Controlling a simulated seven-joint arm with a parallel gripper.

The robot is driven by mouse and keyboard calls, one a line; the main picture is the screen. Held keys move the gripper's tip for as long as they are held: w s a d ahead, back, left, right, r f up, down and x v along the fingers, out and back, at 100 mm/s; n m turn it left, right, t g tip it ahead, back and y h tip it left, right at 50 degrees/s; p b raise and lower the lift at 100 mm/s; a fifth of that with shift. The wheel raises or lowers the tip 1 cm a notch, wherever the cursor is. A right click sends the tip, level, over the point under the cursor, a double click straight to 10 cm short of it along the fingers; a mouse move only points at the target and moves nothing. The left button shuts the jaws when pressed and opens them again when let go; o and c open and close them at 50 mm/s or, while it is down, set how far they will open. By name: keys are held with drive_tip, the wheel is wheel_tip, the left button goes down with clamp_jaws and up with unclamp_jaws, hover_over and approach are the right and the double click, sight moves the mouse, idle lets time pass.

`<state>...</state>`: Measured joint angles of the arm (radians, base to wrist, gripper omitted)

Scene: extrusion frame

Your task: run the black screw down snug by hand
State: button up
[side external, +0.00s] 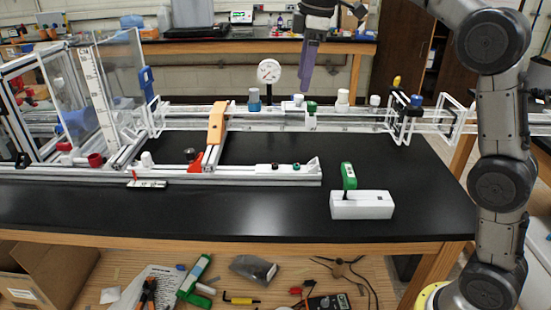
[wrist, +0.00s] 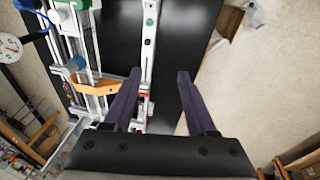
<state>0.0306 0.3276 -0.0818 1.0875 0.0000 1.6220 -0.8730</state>
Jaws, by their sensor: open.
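A small dark screw head (side external: 274,167), which looks like the black screw, sits on the front white rail (side external: 240,175). A green piece (side external: 296,167) is just to its right. In the wrist view the dark head (wrist: 148,42) and the green piece (wrist: 150,21) lie along the rail, beyond my fingertips. How far the screw is seated is too small to tell. My gripper (side external: 307,85) is high above the bench, well clear of the screw, with purple fingers pointing down. In the wrist view my gripper (wrist: 159,75) is open, with nothing between its fingers.
A green-handled tool (side external: 348,175) stands in a white block (side external: 362,205) at the right. An orange bracket (side external: 217,123) spans the rails. A dial gauge (side external: 269,71) rises behind. A black knob (side external: 190,153) stands between the rails. The black bench top (side external: 240,215) is clear in front.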

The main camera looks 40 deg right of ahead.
drive_tip(key=w+f+g, duration=0.1)
drive_tip(key=w+f, duration=0.6)
drive_tip(key=w, duration=0.1)
drive_tip(key=g, duration=0.1)
hover_over(276, 167)
wheel_tip(276, 167, down, 6)
drive_tip(key=r, duration=0.1)
drive_tip(key=f, duration=1.4)
drive_tip(key=shift+w+d+f, duration=0.25)
drive_tip(key=shift+w+d, duration=0.1)
drive_tip(key=shift+w, duration=0.05)
drive_tip(key=shift+c, duration=0.3)
clamp_jaws()
